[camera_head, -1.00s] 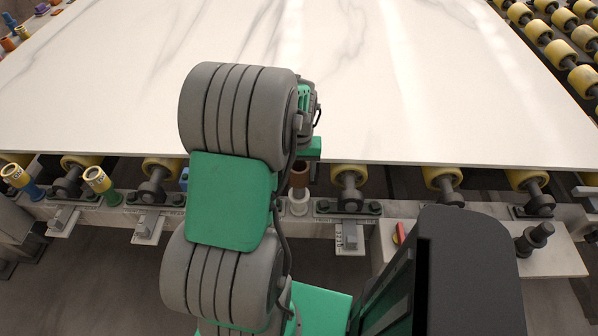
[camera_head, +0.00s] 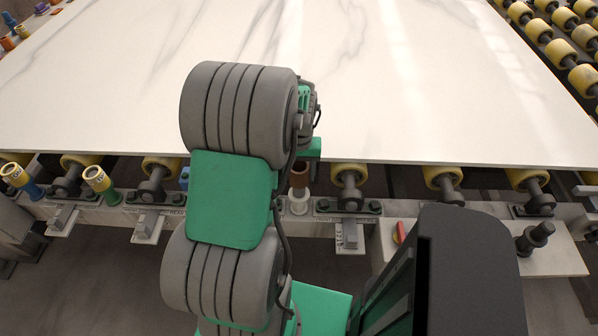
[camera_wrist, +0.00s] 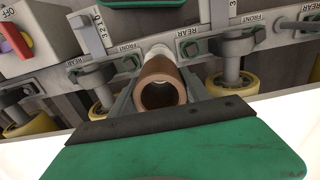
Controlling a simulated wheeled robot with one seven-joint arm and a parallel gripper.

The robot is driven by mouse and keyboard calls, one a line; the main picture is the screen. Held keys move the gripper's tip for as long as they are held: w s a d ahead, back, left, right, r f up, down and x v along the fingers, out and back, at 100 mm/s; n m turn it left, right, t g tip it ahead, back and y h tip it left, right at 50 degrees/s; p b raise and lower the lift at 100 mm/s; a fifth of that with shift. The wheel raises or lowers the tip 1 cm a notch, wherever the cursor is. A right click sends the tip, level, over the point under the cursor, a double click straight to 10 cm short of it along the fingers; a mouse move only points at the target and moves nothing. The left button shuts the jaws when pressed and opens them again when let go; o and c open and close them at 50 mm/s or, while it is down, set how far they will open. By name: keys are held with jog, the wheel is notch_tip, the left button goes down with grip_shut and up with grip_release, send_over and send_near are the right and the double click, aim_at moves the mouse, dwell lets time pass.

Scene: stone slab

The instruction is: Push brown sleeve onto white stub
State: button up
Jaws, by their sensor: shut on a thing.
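The brown sleeve (camera_wrist: 160,88) is held between the two grey fingers of my gripper (camera_wrist: 160,92) in the wrist view, with its open near end facing the camera. The white stub (camera_wrist: 156,55) shows just beyond the sleeve's far end, in line with it. In the head view the brown sleeve (camera_head: 300,172) stands upright directly above the white stub (camera_head: 299,201) on the rail. I cannot tell whether the sleeve is around the stub's tip or only meets it. My arm hides most of the gripper in the head view.
A large white marble slab (camera_head: 400,90) lies behind, its front edge close to the sleeve. Yellow rollers (camera_head: 349,172) line the rail. Yellow-sleeved stubs (camera_head: 97,180) stand to the left. A red switch (camera_head: 399,233) on a box is to the right.

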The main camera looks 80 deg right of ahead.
aim_at(299, 186)
jog(key=shift+f+b, duration=2.15)
jog(key=shift+f, duration=1.15)
jog(key=o, duration=1.5)
jog(key=shift+o, duration=0.2)
jog(key=shift+r, duration=0.1)
notch_tip(299, 186, up, 8)
jog(key=shift+f, duration=0.15)
